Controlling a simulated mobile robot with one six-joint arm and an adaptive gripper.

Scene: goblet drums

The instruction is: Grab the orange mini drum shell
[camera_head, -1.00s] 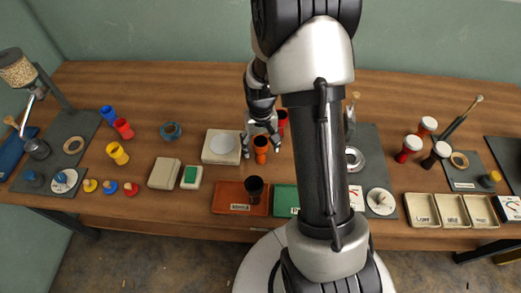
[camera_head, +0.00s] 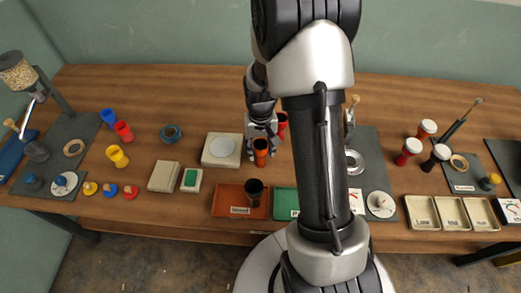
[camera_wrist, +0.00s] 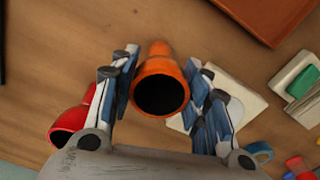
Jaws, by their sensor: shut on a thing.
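The orange mini drum shell (camera_head: 261,147) stands on the wooden table, right of the white square pad. In the wrist view the orange shell (camera_wrist: 160,66) sits between my two fingers, with its dark open mouth facing the camera. My gripper (camera_head: 262,138) is around the orange shell and shut on it; it also shows in the wrist view (camera_wrist: 165,85). A red shell (camera_head: 281,121) stands close behind and right of it, partly hidden by my arm.
A white pad with a round disc (camera_head: 233,139) is just left of my gripper. A red-brown tray (camera_head: 228,207) with a dark shell (camera_head: 254,187) is in front. A green tray (camera_head: 284,212) is beside it. Blue, red and yellow shells stand farther left.

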